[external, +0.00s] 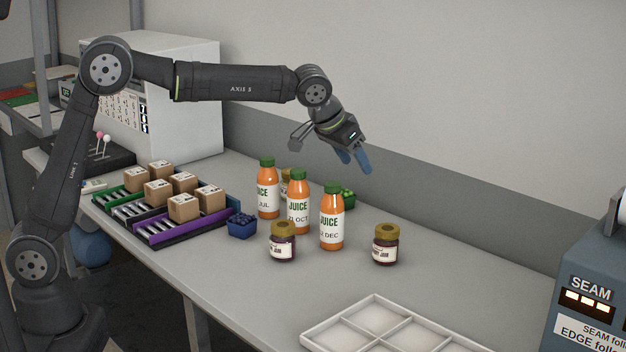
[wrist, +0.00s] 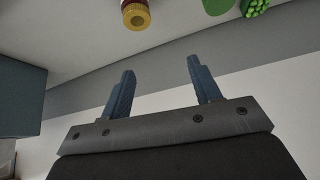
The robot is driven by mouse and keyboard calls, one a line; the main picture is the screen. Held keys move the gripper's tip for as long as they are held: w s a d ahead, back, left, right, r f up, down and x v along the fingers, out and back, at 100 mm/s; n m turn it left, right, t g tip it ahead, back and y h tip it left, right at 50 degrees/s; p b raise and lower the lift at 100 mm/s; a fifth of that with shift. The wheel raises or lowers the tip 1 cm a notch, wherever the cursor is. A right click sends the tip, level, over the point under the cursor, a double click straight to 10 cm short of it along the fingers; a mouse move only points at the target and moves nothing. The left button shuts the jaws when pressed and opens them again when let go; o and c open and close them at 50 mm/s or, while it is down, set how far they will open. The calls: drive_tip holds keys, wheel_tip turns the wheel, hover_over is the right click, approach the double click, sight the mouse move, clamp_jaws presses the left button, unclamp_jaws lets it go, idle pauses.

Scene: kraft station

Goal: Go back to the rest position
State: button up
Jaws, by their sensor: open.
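My gripper (external: 355,160) is open and empty, raised above the back of the bench (external: 430,290) near the wall. Its two blue fingers stand apart with nothing between them in the wrist view (wrist: 160,88). Below and to the left of it in the external view stand orange juice bottles with green caps: a left one (external: 267,190), a middle one (external: 298,209) and a right one (external: 332,217). A jam jar (external: 283,243) stands in front of the bottles and another jam jar (external: 385,245) to their right. A further jar is mostly hidden behind the bottles.
Several cardboard boxes (external: 184,207) sit on coloured roller racks at left. A blue punnet (external: 242,226) and a green punnet (external: 348,197) stand near the bottles. An empty white divided tray (external: 318,332) lies in front. A blue-grey SEAM machine (external: 590,285) stands at right.

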drive_tip(key=w+d+m+g, duration=0.1)
drive_tip(key=w+d+m, duration=0.2)
drive_tip(key=w+d, duration=0.4)
drive_tip(key=w+f+h, duration=0.1)
drive_tip(key=w+f, duration=0.5)
drive_tip(key=w, duration=0.4)
drive_tip(key=shift+a+f, duration=0.15)
drive_tip(key=shift+f, duration=0.25)
drive_tip(key=shift+w, duration=0.1)
